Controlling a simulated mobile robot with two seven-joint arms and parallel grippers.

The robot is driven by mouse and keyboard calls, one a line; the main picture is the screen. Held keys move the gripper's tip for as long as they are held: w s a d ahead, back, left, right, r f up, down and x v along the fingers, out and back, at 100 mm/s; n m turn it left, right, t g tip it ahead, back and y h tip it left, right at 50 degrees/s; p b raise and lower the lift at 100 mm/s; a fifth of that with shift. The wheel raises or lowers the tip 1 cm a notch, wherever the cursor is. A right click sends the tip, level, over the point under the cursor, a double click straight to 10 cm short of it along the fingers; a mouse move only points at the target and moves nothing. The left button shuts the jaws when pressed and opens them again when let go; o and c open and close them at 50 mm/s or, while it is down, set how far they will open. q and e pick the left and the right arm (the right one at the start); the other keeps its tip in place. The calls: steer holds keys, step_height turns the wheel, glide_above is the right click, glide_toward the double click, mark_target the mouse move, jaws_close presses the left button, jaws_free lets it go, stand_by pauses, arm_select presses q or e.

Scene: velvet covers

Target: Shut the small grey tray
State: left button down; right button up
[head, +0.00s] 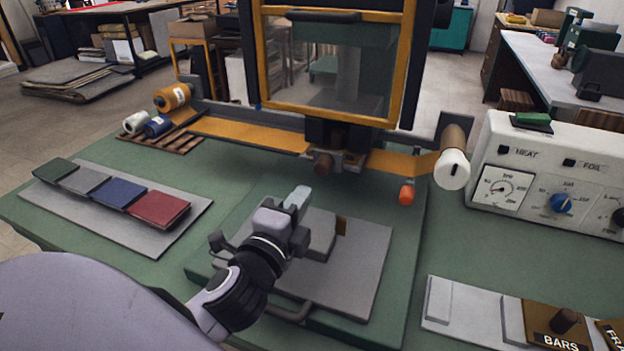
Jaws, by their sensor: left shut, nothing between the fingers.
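The small grey tray (360,270) is a flat plate on the green press base, in front of the press head. It has a bar handle (288,312) along its near edge. A grey block (318,240) with a small brown piece (341,226) at its side sits on it. My left gripper (299,197) is shut and empty, and it shows in front of the tray's left part. It hides part of the tray, and I cannot tell whether they touch. My right gripper is not in view.
The framed press (330,108) stands behind the tray, with an orange foil strip (250,133) across it. A control box (550,170) stands at right. Coloured covers (120,193) lie at left. A type rack (470,315) is at lower right.

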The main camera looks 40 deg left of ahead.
mark_target(317, 170)
arm_select(q)
steer(key=shift+p+x, duration=0.4)
steer(key=shift+x, duration=2.4)
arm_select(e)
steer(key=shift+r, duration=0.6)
arm_select(q)
steer(key=x, duration=0.4)
steer(key=shift+w+a+p, duration=0.1)
steer(key=shift+w+p, duration=0.1)
steer(key=shift+p, duration=0.1)
steer(key=shift+a+r, duration=0.1)
steer(key=shift+r, duration=0.05)
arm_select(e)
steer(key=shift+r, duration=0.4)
arm_select(q)
steer(key=shift+r, duration=0.1)
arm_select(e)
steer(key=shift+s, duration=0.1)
